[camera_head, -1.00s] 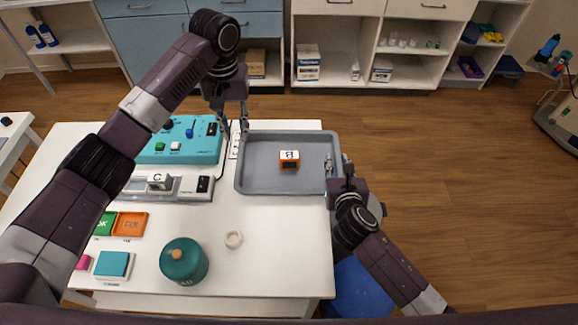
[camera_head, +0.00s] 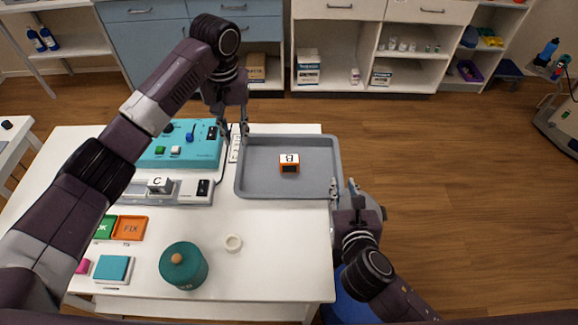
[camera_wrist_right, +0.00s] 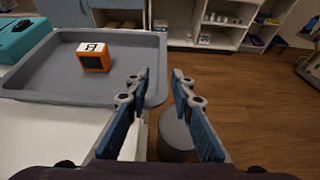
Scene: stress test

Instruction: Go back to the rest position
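My left gripper (camera_head: 235,131) is above the table between the teal device and the tray's left rim; its two fingers point down and stand apart, with nothing seen between them. My right gripper (camera_head: 344,183) is at the tray's right front corner, over the table's right edge. In the right wrist view its blue-padded fingers (camera_wrist_right: 160,100) are spread apart and empty. The grey tray (camera_head: 262,192) lies on the table. An orange block with a white marked top (camera_head: 289,164) sits in the tray, away from both grippers; it also shows in the right wrist view (camera_wrist_right: 94,62).
Open floor (camera_head: 470,180) lies to the right. Cabinets line the back.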

